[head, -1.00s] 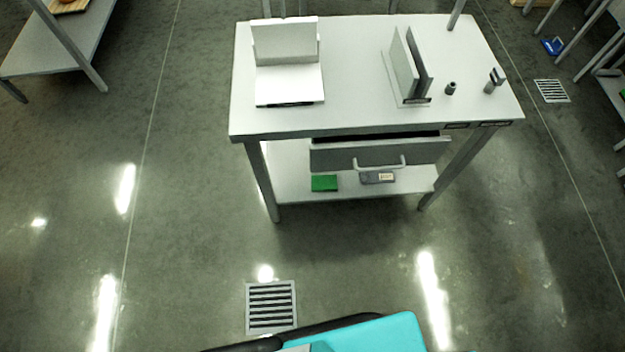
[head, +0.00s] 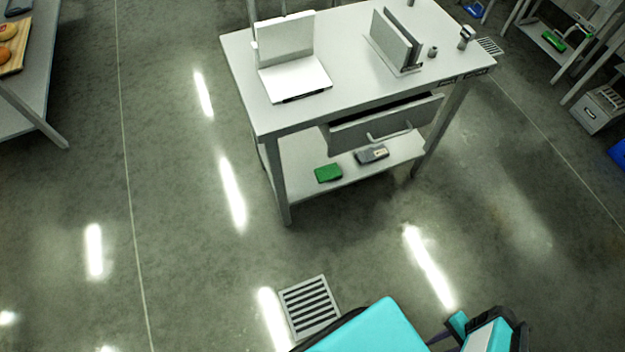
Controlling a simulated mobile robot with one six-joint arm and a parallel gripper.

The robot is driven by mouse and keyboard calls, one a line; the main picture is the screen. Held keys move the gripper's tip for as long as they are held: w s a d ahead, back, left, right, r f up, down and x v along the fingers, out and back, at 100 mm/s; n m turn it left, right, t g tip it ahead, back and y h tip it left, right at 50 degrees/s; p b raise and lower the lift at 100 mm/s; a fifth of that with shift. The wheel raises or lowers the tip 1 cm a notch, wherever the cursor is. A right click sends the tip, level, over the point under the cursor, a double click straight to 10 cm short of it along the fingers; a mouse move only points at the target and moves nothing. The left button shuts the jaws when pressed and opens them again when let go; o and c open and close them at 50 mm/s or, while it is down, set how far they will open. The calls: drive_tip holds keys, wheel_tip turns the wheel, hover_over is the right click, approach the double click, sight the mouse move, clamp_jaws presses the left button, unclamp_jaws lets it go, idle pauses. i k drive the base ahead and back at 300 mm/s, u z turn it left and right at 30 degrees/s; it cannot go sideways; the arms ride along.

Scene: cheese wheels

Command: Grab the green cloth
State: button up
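A small green folded item (head: 328,173), which looks like the green cloth, lies flat on the lower shelf (head: 300,195) of the workbench. A grey device (head: 371,155) lies to its right on the same shelf, a little apart. The cloth is below and left of the drawer (head: 385,122) and is not covered by it in this view. Cyan and black parts of my own body show at the bottom edge. No gripper fingers can be made out, and nothing of mine is near the cloth.
The workbench top (head: 350,55) holds a white stand (head: 290,60) and upright grey plates (head: 392,40). A bench leg (head: 277,180) stands left of the cloth. The floor before the bench is clear, with a flush drain grate (head: 310,305). Another green item (head: 553,41) lies far right.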

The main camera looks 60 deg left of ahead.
sight(329, 172)
drive_tip(key=k, duration=1)
drive_tip(key=u, duration=2.7)
drive_tip(key=i, duration=0.45)
drive_tip(key=u, duration=0.05)
